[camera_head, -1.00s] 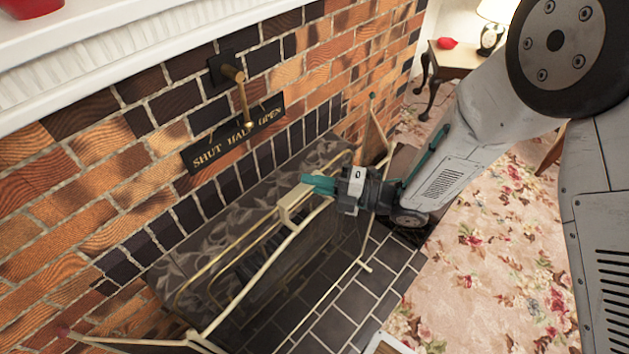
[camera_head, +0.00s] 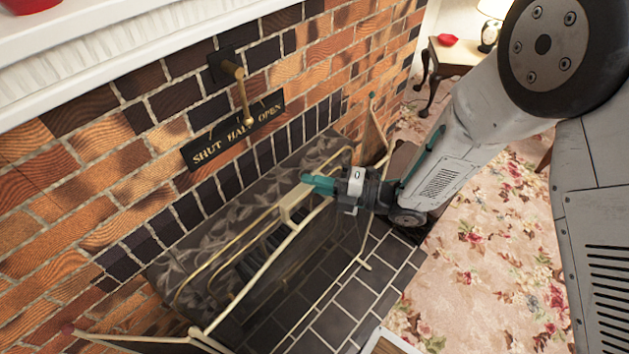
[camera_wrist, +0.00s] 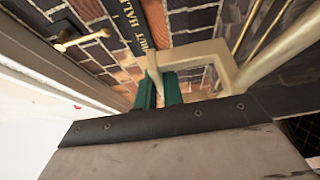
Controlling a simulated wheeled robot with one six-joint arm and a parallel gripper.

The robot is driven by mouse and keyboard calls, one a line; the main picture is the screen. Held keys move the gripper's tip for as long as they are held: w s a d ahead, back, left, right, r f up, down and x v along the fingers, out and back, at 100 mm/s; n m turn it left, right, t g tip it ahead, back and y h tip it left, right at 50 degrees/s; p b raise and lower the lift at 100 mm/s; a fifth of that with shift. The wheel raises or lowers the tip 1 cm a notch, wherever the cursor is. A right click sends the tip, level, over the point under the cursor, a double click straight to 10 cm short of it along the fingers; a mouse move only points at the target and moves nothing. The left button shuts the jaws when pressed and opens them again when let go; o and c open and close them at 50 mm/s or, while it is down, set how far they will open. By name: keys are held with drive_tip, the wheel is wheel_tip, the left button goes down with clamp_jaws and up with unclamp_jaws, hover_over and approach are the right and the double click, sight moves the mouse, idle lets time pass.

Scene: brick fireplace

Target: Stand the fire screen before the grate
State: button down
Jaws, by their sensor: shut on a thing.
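The fire screen has a cream-gold frame (camera_head: 267,265) and dark see-through mesh, with angled side wings. It is upright or nearly so above the dark tiled hearth; I cannot tell if its feet touch. My gripper (camera_head: 306,187) is shut on the handle (camera_head: 291,205) at the screen's top bar. In the wrist view, the green fingers of my gripper (camera_wrist: 160,90) lie either side of a cream bar of the handle (camera_wrist: 215,50). The grate (camera_head: 245,262), dark with brass rails, lies behind the screen, partly hidden by it.
A brick wall carries a brass lever (camera_head: 240,92) and a "SHUT HALF OPEN" plate (camera_head: 235,130) above the opening. A white mantel (camera_head: 130,45) juts out above. Dark hearth tiles (camera_head: 335,325) and flowered carpet (camera_head: 480,260) lie in front. A side table (camera_head: 455,62) stands far right.

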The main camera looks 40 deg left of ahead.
drive_tip(key=shift+f, duration=0.55)
idle(0.6)
idle(0.4)
drive_tip(key=c, duration=1.5)
unclamp_jaws()
drive_tip(key=o, duration=0.4)
drive_tip(key=shift+f, duration=0.15)
drive_tip(key=shift+d, duration=0.1)
drive_tip(key=shift+v, duration=5.45)
